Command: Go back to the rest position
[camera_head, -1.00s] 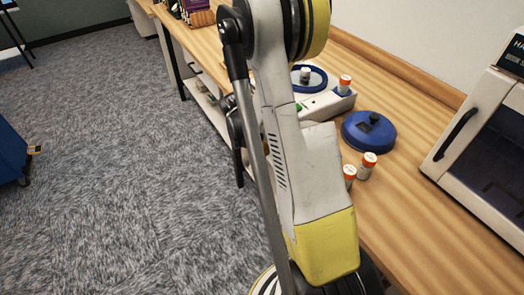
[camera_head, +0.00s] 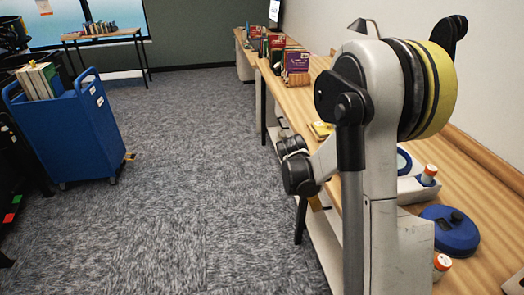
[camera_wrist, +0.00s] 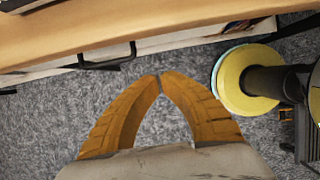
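My gripper (camera_wrist: 159,78) shows in the wrist view with its two orange fingers meeting at the tips. Nothing is between them. It hangs over the grey carpet (camera_wrist: 60,120), just off the edge of the wooden counter (camera_wrist: 150,25). In the head view my arm stands large at the right, in front of part of the counter (camera_head: 490,195); the gripper's fingers cannot be made out clearly there.
A blue book cart (camera_head: 75,135) stands at the left. The carpet (camera_head: 200,190) between is clear.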

